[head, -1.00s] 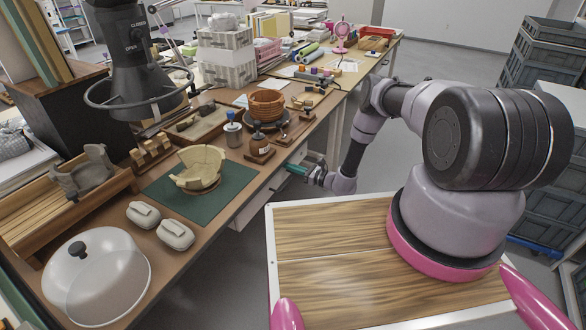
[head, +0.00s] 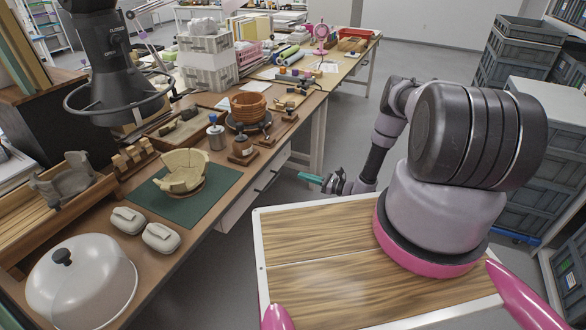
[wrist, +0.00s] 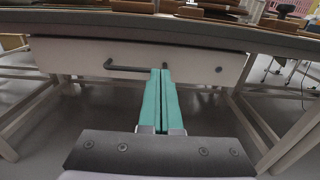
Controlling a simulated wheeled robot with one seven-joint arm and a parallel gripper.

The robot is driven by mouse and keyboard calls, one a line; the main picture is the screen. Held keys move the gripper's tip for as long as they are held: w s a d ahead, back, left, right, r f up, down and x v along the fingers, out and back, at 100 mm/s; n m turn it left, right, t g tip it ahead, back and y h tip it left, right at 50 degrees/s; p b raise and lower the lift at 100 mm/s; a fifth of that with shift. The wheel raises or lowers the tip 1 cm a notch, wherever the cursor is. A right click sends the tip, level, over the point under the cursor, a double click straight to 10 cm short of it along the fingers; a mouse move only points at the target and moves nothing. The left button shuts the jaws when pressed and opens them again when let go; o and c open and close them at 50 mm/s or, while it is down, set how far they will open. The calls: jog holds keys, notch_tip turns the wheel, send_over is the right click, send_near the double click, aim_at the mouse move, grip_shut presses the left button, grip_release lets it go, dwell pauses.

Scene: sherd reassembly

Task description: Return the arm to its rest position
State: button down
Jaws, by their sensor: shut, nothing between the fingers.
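My gripper (head: 311,178) is out past the front edge of the workbench, over the floor and clear of the bench. Its teal fingers also show in the wrist view (wrist: 160,98), pressed together with nothing between them. Behind them in the wrist view is the bench's pale drawer front (wrist: 200,62) with a dark handle (wrist: 128,67). A cream, partly assembled bowl (head: 183,172) stands on a green mat (head: 212,205) on the bench.
A clear dome cover (head: 85,285) and two pale lidded boxes (head: 161,238) sit at the near bench end. Grey crates (head: 507,50) are stacked at right. Open floor lies beyond my arm.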

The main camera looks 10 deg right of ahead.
jog(key=w+a+r+n+g+y, duration=0.15)
jog(key=r+n+g, duration=0.25)
jog(key=r, duration=0.7)
jog(key=w+r+n+g+h, duration=0.1)
jog(key=w+r+n+g, duration=0.2)
jog(key=r, duration=0.8)
jog(key=s+a+r+n+g+h, duration=0.1)
jog(key=s+r+n+g+h, duration=0.2)
jog(key=r, duration=0.6)
jog(key=s+r+n+g, duration=0.1)
jog(key=s+r+n, duration=0.25)
jog(key=r, duration=0.65)
jog(key=s+d+r+n+t+h, duration=0.15)
jog(key=s+r+n+h, duration=0.4)
jog(key=s+r, duration=0.8)
jog(key=s+d+r+n+t+h, duration=0.1)
jog(key=s+d+r+t+h, duration=0.1)
jog(key=s+r, duration=0.3)
jog(key=s+d+r+n+t+h, duration=0.1)
jog(key=s+d+r+t+h, duration=0.1)
jog(key=s, duration=0.7)
notch_tip(320, 180, up, 3)
jog(key=shift+s+d+r+t+h, duration=0.25)
jog(key=shift+d+t, duration=0.35)
jog(key=shift+t, duration=0.45)
